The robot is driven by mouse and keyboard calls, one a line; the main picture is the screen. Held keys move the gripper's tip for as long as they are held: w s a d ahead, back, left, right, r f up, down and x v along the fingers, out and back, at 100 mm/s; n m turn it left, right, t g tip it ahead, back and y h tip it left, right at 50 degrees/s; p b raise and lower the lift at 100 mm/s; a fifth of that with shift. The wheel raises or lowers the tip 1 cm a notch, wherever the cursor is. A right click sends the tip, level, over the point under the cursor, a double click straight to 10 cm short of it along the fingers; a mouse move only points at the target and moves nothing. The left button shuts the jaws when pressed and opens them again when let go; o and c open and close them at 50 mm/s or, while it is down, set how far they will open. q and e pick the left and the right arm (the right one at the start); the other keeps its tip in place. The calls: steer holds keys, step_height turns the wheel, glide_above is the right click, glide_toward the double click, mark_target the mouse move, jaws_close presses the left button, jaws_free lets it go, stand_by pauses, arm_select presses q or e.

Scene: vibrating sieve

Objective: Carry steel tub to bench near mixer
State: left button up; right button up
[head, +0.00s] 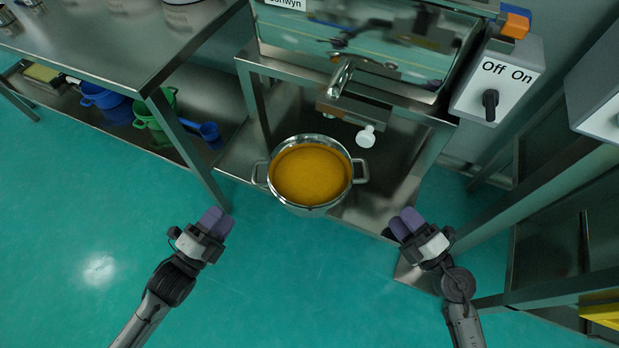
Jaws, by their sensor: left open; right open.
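The steel tub (299,207) is a round pot with two side handles, filled with an orange-yellow content. It stands on the low steel shelf of the sieve stand, under the machine's spout (341,78). My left gripper (216,222) is open and empty, to the left of and nearer than the tub's left handle (260,174). My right gripper (405,222) is open and empty, to the right of and nearer than the right handle (360,171). Neither touches the tub. A steel bench (110,50) is at the upper left. I cannot identify a mixer in this view.
A grey switch box (497,85) marked Off and On is on the right of the machine. Blue and green containers (155,112) lie on the bench's lower shelf. Steel frames (560,240) stand at the right. The green floor (90,220) at the front left is clear.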

mark_target(254, 172)
arm_select(q)
steer(key=x, duration=1.3)
steer(key=shift+w+d+r, duration=0.1)
steer(key=shift+w+d, duration=0.05)
steer(key=shift+w, duration=0.1)
arm_select(e)
steer(key=x, duration=1.3)
steer(key=shift+w+a, duration=0.25)
steer(key=shift+a, duration=0.05)
arm_select(q)
steer(key=shift+c, duration=0.3)
arm_select(e)
steer(key=shift+c, duration=0.3)
arm_select(q)
jaws_close()
arm_select(e)
jaws_close()
arm_select(q)
steer(key=shift+r, duration=0.1)
arm_select(e)
steer(key=shift+r, duration=0.1)
